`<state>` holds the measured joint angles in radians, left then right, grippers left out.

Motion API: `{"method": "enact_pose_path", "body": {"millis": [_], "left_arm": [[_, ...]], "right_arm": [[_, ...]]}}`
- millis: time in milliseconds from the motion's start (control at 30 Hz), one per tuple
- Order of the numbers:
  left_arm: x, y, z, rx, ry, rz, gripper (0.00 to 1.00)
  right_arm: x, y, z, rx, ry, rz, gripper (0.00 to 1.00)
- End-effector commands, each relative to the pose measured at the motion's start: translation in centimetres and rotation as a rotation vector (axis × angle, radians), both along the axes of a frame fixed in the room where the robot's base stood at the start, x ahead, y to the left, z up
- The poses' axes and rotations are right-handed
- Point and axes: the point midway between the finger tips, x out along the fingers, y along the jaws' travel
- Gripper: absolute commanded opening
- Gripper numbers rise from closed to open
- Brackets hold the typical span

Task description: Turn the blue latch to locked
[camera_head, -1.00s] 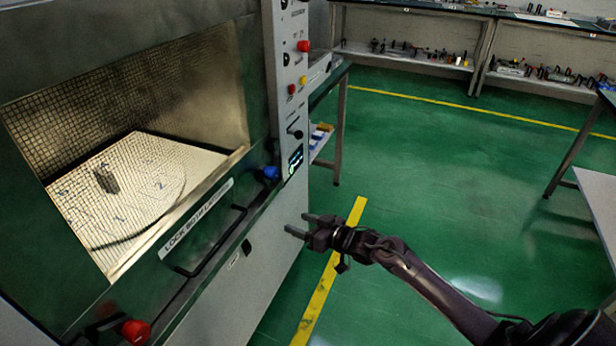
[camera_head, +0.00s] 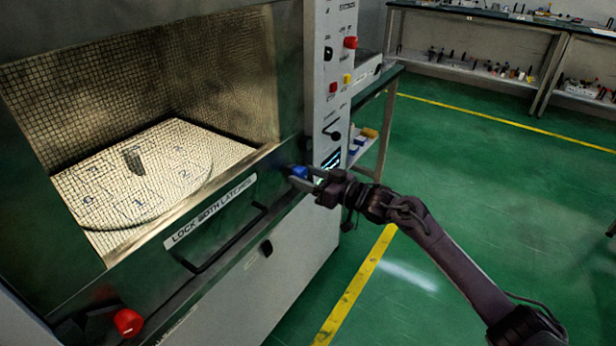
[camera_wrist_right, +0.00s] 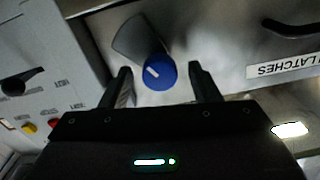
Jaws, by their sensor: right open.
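My right gripper (camera_head: 304,178) is open at the latch. In the right wrist view its fingers (camera_wrist_right: 160,80) stand apart, one on each side of the knob, with gaps visible. I cannot tell how far the fingertips reach along the knob. My left gripper is not in view.
A red knob (camera_head: 128,322) sits at the door's left end. A black handle (camera_head: 225,240) and a "LOCK BOTH LATCHES" label (camera_head: 210,212) are between the knobs. The control panel (camera_head: 330,90) rises just right of the blue latch. Green floor (camera_head: 470,190) is open at right.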

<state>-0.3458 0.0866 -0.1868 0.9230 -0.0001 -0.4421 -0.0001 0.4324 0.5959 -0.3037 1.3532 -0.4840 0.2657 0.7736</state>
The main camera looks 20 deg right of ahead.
Motion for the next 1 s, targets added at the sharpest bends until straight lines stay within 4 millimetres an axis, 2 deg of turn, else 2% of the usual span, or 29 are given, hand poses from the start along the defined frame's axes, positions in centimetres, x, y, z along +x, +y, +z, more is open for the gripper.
{"method": "enact_pose_path", "body": {"millis": [233, 600, 1000], "left_arm": [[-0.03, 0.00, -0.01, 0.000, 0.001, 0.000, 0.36], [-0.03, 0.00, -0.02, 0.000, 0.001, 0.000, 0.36], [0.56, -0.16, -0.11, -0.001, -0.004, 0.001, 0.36]], "right_arm": [[0.10, 0.08, 0.00, 0.000, 0.000, 0.000, 0.56], [0.08, 0.06, -0.01, 0.000, 0.000, 0.000, 0.11], [0.09, 0.03, -0.09, -0.070, -0.055, 0.000, 0.11]]}}
